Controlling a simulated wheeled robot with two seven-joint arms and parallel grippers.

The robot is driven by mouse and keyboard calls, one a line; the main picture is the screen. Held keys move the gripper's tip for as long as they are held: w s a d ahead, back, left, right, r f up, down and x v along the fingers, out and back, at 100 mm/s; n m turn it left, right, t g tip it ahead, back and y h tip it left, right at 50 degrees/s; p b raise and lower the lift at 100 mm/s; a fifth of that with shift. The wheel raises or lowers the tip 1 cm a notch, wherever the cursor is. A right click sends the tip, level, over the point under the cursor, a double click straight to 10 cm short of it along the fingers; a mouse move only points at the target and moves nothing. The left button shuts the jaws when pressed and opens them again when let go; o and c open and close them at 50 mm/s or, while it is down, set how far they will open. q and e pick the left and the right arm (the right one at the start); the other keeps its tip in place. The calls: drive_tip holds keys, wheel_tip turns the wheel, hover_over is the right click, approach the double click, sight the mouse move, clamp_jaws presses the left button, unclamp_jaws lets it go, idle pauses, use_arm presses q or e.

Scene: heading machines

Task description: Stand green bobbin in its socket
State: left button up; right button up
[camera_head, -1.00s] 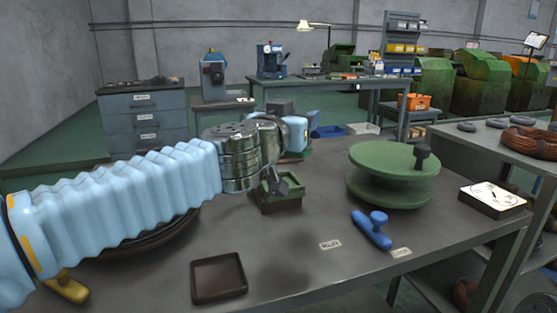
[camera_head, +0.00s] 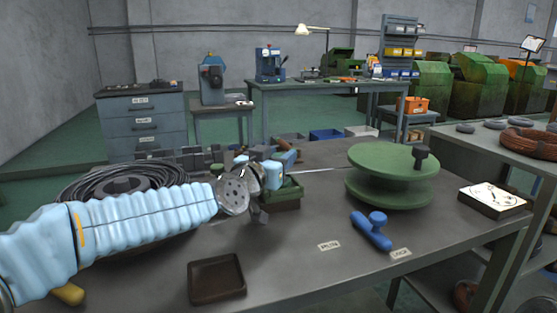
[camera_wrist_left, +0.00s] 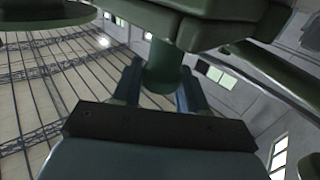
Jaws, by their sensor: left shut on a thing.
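My left gripper (camera_head: 262,195) reaches in from the left, low over the middle of the bench. In the left wrist view its two jaws (camera_wrist_left: 160,95) are shut on a green cylinder, which I take as the green bobbin (camera_wrist_left: 164,68). A green block (camera_wrist_left: 225,20) sits against the cylinder's far end; I cannot tell whether they are joined. In the head view a green square box (camera_head: 287,196), perhaps the socket, stands right behind the gripper. The gripper hides part of the box and the held piece. My right gripper is not in view.
A large green spool (camera_head: 388,192) stands right of the box. A dark tray (camera_head: 217,278) is in front; coiled cable (camera_head: 120,183) lies behind my arm.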

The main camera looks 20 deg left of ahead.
use_arm(q)
drive_tip(key=shift+f, duration=0.15)
drive_tip(key=o, duration=1.1)
drive_tip(key=shift+c, duration=0.2)
drive_tip(key=shift+o, duration=0.3)
drive_tip(key=shift+r, duration=0.25)
drive_tip(key=shift+s+f, duration=0.15)
drive_tip(key=shift+s, duration=0.2)
drive_tip(key=s+a+b, duration=0.1)
drive_tip(key=s+b, duration=0.2)
drive_tip(key=s, duration=0.3)
drive_tip(key=shift+s+a+b, duration=0.2)
drive_tip(key=shift+s+b, duration=0.1)
drive_tip(key=shift+s, duration=0.05)
